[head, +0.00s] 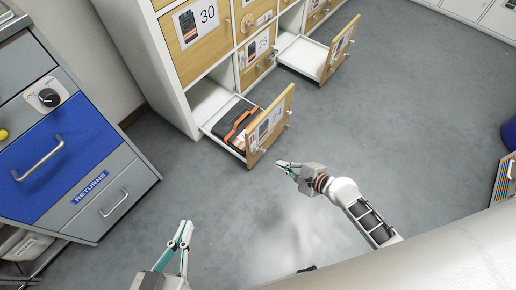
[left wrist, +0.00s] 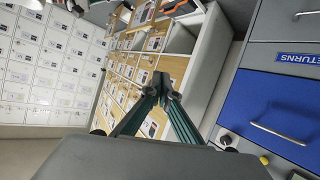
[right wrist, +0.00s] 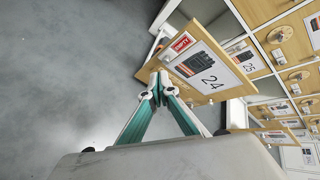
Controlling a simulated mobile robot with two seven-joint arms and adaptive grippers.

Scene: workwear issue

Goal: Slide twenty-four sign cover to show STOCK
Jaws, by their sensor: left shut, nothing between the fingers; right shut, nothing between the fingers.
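The drawer front marked 24 (right wrist: 207,75) fills the upper middle of the right wrist view. A small red sign reading EMPTY (right wrist: 182,42) sits at its upper left corner. I cannot clearly make out the sign's cover. In the head view I take drawer 24 (head: 268,126) to be the pulled-out one with a black and orange case (head: 238,124) inside. My right gripper (head: 282,166) is shut and empty, just in front of this drawer; its fingertips (right wrist: 160,88) appear by the front's edge, contact unclear. My left gripper (head: 186,226) is shut and empty over the floor.
A second drawer (head: 312,56) stands open farther back. The wooden-fronted cabinet (head: 208,30) has a compartment marked 30. A grey and blue RETURNS unit (head: 70,150) stands at left. The grey floor (head: 390,110) is clear at right.

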